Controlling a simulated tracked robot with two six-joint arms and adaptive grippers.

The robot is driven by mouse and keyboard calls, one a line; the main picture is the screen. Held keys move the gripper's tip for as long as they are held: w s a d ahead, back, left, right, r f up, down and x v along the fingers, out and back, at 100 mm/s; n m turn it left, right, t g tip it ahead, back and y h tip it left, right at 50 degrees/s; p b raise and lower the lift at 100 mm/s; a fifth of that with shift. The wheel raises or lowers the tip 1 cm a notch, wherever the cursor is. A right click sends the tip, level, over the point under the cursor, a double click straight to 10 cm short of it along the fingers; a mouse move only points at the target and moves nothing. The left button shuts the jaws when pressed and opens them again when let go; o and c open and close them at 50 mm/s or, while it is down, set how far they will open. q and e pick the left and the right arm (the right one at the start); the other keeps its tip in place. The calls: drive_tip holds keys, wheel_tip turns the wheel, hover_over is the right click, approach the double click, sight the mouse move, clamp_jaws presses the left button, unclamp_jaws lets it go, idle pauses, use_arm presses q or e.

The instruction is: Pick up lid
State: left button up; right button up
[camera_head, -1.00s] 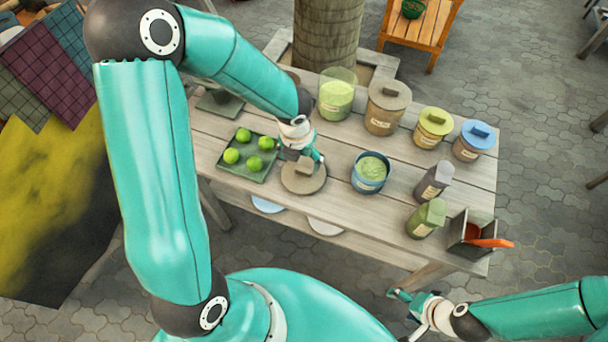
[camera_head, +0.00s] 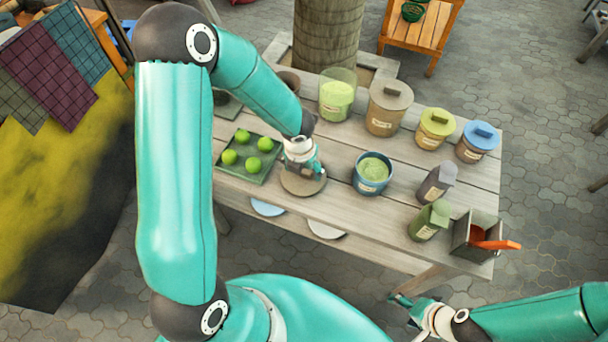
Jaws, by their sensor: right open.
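A round grey-brown lid (camera_head: 303,186) lies on the wooden table, right of the green tray of limes. My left gripper (camera_head: 309,172) is down at the top of the lid and hides its block handle. I cannot tell whether its fingers are closed on the handle. A blue pot (camera_head: 371,177) with green contents stands open to the right of the lid. My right gripper (camera_head: 402,302) is open and empty, low in front of the table.
The green tray (camera_head: 270,178) with several limes is close left of the lid. Lidded jars (camera_head: 383,120) stand along the back right. Two small bottles (camera_head: 428,222) and a box with an orange-handled tool (camera_head: 466,238) are at the right end. The table's front edge is clear.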

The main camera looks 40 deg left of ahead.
use_arm(q)
drive_tip(key=c, duration=0.9)
drive_tip(key=shift+c, duration=0.2)
